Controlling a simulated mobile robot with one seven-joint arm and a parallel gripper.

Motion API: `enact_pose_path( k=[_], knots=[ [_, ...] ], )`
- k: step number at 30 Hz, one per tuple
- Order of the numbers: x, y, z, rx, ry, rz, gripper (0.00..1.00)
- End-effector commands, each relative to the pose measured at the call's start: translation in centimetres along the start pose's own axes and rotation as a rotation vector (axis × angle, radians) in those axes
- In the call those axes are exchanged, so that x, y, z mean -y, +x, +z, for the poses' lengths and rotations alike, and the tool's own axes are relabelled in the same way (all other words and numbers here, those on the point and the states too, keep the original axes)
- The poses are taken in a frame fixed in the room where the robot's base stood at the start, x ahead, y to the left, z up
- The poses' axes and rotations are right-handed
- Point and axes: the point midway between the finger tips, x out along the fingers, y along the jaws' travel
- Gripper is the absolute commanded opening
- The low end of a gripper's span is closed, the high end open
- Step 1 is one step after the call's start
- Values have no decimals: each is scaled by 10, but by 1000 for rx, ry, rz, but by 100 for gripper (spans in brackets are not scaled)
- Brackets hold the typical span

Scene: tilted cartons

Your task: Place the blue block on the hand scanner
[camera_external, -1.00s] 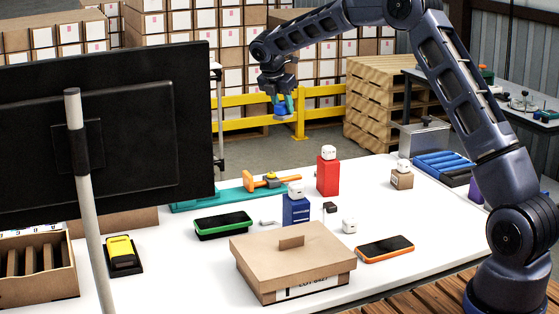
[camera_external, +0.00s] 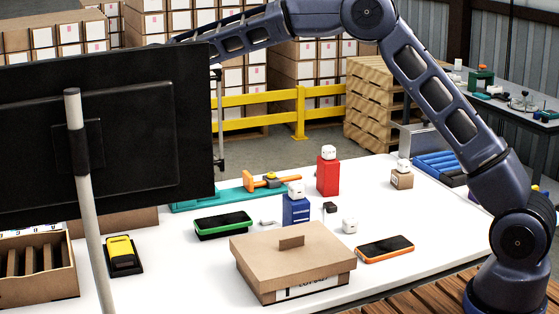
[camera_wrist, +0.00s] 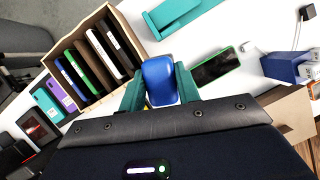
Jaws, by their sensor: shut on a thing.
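My gripper (camera_wrist: 159,72) is shut on the blue block (camera_wrist: 158,86), with a teal finger on each side of it, in the wrist view. The block is held above the white table. In the external view my gripper and the block are hidden behind the dark monitor. The hand scanner, which I take to be the yellow and black device (camera_external: 120,252), lies on the table right of the monitor's pole.
An open divided carton (camera_external: 40,294) stands left of the yellow device. A green-edged black device (camera_external: 223,226) lies to its right. A closed cardboard box (camera_external: 272,252), a blue figure (camera_external: 296,212) and a red one (camera_external: 328,177) stand further right. The large monitor (camera_external: 150,130) blocks the left side.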

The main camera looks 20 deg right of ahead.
Motion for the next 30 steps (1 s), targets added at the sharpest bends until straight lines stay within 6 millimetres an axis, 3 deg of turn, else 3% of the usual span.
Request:
enact_pose_path(
  k=[1, 9, 15, 23, 30],
  knots=[
    [-14, -10, -20, 0, -34, 15, 9],
    [-68, -56, -111, 3, -190, 85, 9],
    [-91, -81, -161, 5, -272, 121, 9],
    [-100, -91, -187, 5, -313, 139, 9],
    [-101, -54, -203, 5, -316, 137, 9]
  ],
)
